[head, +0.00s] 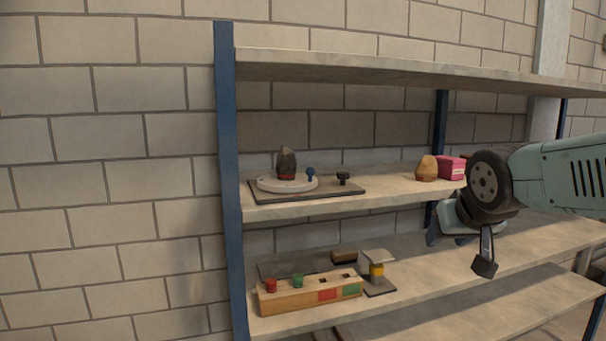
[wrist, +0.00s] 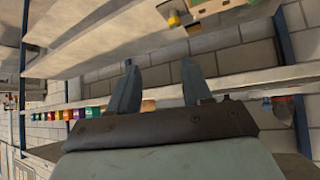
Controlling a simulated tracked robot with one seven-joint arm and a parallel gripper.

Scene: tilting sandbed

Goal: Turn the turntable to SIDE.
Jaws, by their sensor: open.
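The turntable (head: 270,185) is a pale round disc on a dark base plate, at the left end of the middle shelf. A dark, pointed, stone-like object (head: 287,162) with a red lower band stands on the disc. A blue knob (head: 310,174) stands at the disc's right edge, and a black peg (head: 343,178) stands on the plate to its right. My gripper (head: 459,252) is at the right, in front of the shelves, well apart from the turntable. In the wrist view my gripper (wrist: 161,88) shows two spread fingers with nothing between them.
A tan lump (head: 427,168) and a pink box (head: 451,167) sit farther right on the middle shelf. The lower shelf holds a wooden block (head: 310,293) with coloured pegs and a small stand (head: 378,280). A blue post (head: 226,150) bounds the shelves at left.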

